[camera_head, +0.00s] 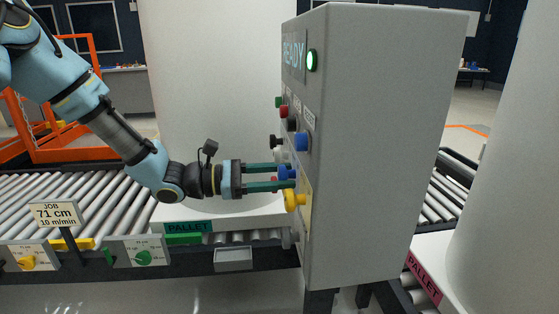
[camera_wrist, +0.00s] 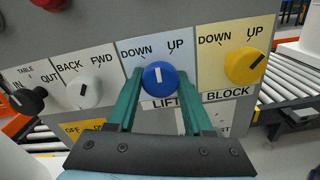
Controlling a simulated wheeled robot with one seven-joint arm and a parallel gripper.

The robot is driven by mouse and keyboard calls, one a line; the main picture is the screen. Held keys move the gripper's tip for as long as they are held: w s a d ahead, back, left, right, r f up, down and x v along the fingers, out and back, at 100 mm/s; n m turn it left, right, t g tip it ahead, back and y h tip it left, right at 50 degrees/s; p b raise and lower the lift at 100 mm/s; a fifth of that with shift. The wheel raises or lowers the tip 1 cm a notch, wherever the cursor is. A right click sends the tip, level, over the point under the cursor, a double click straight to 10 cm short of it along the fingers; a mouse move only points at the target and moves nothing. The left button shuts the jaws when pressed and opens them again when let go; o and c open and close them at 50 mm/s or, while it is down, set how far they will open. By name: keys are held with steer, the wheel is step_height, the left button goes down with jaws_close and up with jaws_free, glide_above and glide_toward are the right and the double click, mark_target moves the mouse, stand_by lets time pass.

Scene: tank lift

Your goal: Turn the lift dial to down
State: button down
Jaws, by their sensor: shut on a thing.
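The blue lift dial (camera_wrist: 159,77) is on a pale blue plate marked DOWN on the left and UP on the right, with LIFT below. Its white mark points almost straight up in the picture, between the two words. My gripper (camera_head: 285,179) reaches the face of the grey control cabinet (camera_head: 375,130) from the left. Its green fingers lie on either side of the blue dial, shut on it. In the head view the dial (camera_head: 287,172) shows partly behind the fingers.
Beside it are a yellow block dial (camera_wrist: 245,66), a white BACK/FWD dial (camera_wrist: 84,92) and a black TABLE dial (camera_wrist: 28,99). Roller conveyors (camera_head: 90,205) and a green-labelled pallet (camera_head: 240,217) lie around the cabinet.

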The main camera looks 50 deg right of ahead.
steer(key=n+p, duration=0.4)
steer(key=p, duration=0.1)
steer(key=shift+a+r+n, duration=0.1)
steer(key=shift+r+n, duration=0.15)
steer(key=shift+n, duration=0.05)
steer(key=n+p, duration=0.2)
steer(key=shift+s+f+n+p, duration=0.1)
steer(key=shift+f+n+p, duration=0.05)
steer(key=shift+n+p, duration=0.2)
steer(key=shift+f+n+p, duration=0.1)
steer(key=shift+n+p, duration=0.35)
steer(key=shift+c, duration=1.5)
jaws_free()
steer(key=b+v, duration=0.2)
steer(key=v, duration=0.8)
steer(key=shift+w+a+b, duration=0.25)
steer(key=shift+a+b, duration=0.05)
steer(key=shift+b, duration=0.1)
